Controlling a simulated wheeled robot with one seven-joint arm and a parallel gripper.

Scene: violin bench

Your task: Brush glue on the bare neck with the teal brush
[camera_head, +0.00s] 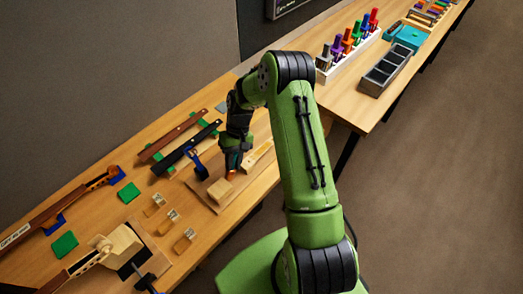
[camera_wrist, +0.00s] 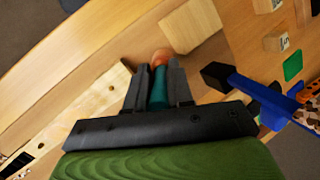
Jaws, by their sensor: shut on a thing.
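My gripper (camera_wrist: 157,76) is shut on the teal brush (camera_wrist: 158,90), whose rounded orange end (camera_wrist: 163,57) shows beyond the fingertips. In the head view my gripper (camera_head: 233,163) points down over a low wooden board, with the orange end (camera_head: 230,174) below it. A pale wood strip (camera_wrist: 75,118), which looks like the bare neck, lies left of the fingers; it shows right of my gripper in the head view (camera_head: 258,155). A pale block (camera_wrist: 191,24) lies just past the orange end. I cannot tell whether block and strip join, or whether the orange end touches either.
A blue clamp (camera_head: 200,165) stands close left of my gripper. Brown (camera_head: 177,134) and black (camera_head: 187,147) strips lie behind. Small clear blocks (camera_head: 170,221) and a clamped pale neck (camera_head: 108,247) are at front left. A rack of coloured handles (camera_head: 347,47) and a dark tray (camera_head: 386,70) stand at right.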

